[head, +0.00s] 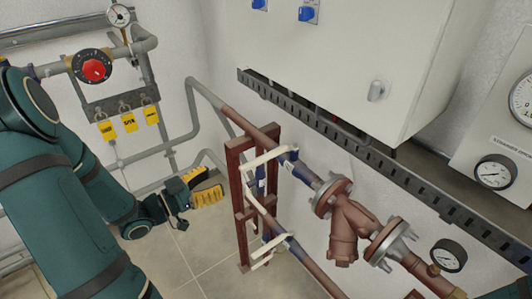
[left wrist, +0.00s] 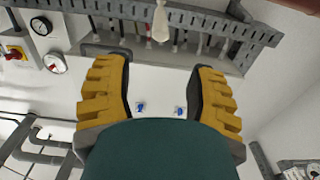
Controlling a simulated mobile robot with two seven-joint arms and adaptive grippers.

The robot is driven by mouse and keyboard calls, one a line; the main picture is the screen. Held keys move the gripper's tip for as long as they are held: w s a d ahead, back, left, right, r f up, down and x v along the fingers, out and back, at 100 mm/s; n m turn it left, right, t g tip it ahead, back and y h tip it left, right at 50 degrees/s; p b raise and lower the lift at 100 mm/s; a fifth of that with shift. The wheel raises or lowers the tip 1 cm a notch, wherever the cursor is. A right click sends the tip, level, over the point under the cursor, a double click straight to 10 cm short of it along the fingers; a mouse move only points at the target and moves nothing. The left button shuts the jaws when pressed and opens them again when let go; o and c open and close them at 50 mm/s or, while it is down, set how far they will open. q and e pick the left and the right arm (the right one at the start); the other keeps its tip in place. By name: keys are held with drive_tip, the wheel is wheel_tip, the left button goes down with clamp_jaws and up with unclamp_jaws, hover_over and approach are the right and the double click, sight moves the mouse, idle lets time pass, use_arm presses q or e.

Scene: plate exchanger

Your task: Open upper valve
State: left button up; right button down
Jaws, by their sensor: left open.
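The upper valve (head: 289,156) has a blue body on the upper brown pipe. Its cream lever (head: 265,159) sticks out to the left, crosswise to that pipe. A second blue valve (head: 275,243) with cream lever parts sits on the lower pipe. My left gripper (head: 207,188) has yellow fingers and is left of the brown frame, apart from both valves. In the left wrist view its fingers are spread (left wrist: 160,88) with nothing between them. A cream piece (left wrist: 160,22) shows at the top there; I cannot tell which lever it is. My right gripper is not in view.
A brown upright frame (head: 238,210) carries the pipes. A flanged brown strainer (head: 346,222) is on the right. A grey slotted tray (head: 350,143) runs below the white cabinet (head: 350,55). Yellow tags (head: 129,122) and a red knob (head: 94,69) are at left.

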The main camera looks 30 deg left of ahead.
sight(255, 161)
use_arm(q)
drive_tip(key=x, duration=1.3)
drive_tip(key=shift+w+d+p, duration=0.15)
drive_tip(key=shift+w+p, duration=0.15)
drive_tip(key=shift+p, duration=0.05)
drive_tip(key=shift+s+r, duration=0.1)
clamp_jaws()
